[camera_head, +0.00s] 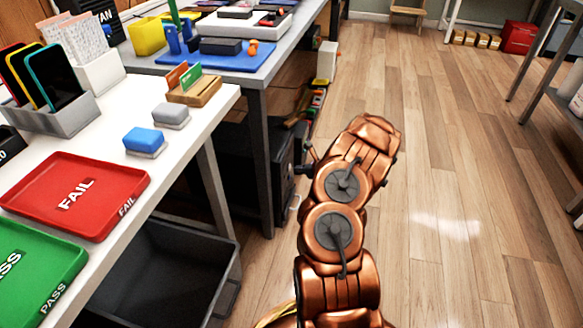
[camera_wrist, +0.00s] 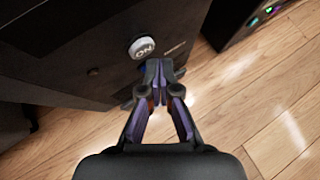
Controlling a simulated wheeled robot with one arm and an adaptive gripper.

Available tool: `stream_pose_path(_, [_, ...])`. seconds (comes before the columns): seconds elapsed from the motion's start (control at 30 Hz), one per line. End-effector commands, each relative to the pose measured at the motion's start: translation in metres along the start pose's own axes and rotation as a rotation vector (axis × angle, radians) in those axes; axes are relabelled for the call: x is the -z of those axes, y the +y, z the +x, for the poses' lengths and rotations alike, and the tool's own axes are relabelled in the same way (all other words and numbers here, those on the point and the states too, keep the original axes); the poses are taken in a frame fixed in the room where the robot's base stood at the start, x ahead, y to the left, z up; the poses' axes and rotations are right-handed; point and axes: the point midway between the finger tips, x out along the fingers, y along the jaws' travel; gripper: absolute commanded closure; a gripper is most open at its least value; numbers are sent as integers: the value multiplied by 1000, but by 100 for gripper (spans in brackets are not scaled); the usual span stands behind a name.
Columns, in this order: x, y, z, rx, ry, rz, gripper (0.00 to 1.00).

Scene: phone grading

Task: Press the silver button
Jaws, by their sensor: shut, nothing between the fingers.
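A round, light silver button marked "ON" (camera_wrist: 143,47) sits on the face of a dark box (camera_wrist: 75,55) in the wrist view. My gripper (camera_wrist: 158,68) is shut and empty. Its fingertips appear just below the button in the picture, close to the dark box's face; I cannot tell whether they touch it. In the head view my copper arm reaches toward a dark cabinet (camera_head: 258,170) under the tables. There the gripper and the button are hidden.
A white table with a red FAIL tray (camera_head: 135,180), a green PASS tray (camera_head: 72,250) and a phone rack (camera_head: 60,120) stands at left. A dark bin (camera_head: 215,285) is below it. Another dark box (camera_wrist: 240,18) is at upper right in the wrist view. The wooden floor at right is clear.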

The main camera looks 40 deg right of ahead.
Motion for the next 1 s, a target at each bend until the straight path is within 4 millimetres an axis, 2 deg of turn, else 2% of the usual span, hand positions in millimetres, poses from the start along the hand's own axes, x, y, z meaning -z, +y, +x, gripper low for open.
stream_pose_path(1.0, [-5,6,7,0,0,0,100])
